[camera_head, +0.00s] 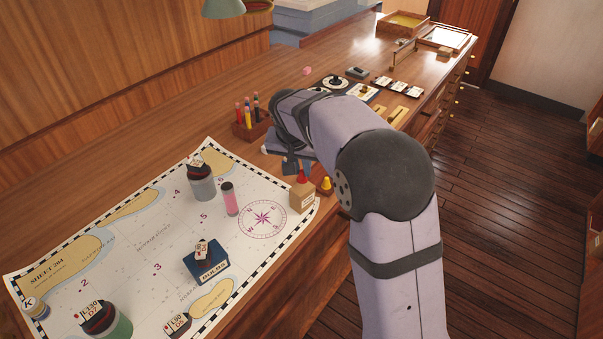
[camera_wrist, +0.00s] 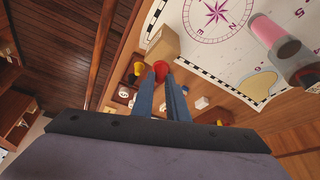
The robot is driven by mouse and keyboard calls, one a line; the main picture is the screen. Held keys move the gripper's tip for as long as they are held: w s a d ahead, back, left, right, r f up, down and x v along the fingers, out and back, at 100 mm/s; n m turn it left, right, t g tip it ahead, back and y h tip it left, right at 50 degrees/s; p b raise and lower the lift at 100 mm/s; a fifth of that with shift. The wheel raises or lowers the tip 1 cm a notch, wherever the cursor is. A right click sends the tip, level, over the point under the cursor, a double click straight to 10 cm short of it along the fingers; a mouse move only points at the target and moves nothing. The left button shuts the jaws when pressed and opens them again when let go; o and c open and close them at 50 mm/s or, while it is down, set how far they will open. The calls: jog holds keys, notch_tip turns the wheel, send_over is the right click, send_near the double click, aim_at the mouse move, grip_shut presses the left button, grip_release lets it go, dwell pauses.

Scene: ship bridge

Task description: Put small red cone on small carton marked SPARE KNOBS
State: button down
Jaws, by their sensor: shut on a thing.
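My gripper (camera_wrist: 162,82) is shut on the small red cone (camera_wrist: 160,70), whose red body shows between the blue fingertips in the wrist view. In the head view the red cone (camera_head: 303,176) shows just below my gripper (camera_head: 299,170), directly over the top of a small tan carton (camera_head: 301,197). The carton stands on the chart's right edge, and its label is too small to read. In the wrist view the carton (camera_wrist: 164,45) lies just beyond the cone. I cannot tell whether cone and carton touch.
A yellow cone (camera_head: 326,184) sits in a wooden holder right beside the carton. A pink cylinder (camera_head: 230,199) and a dark blue BULBS box (camera_head: 206,264) stand on the chart (camera_head: 140,250). A pencil block (camera_head: 250,128) is behind my gripper. The desk's front edge is close by.

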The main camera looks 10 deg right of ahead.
aim_at(302, 176)
jog(key=shift+f, duration=1.3)
jog(key=shift+f, duration=0.1)
jog(key=shift+f, duration=0.1)
jog(key=c, duration=1.7)
grip_release()
jog(key=shift+c, duration=0.2)
jog(key=shift+r, duration=0.55)
jog(key=b+v, duration=0.2)
jog(key=v, duration=0.9)
jog(key=shift+s+r, duration=0.2)
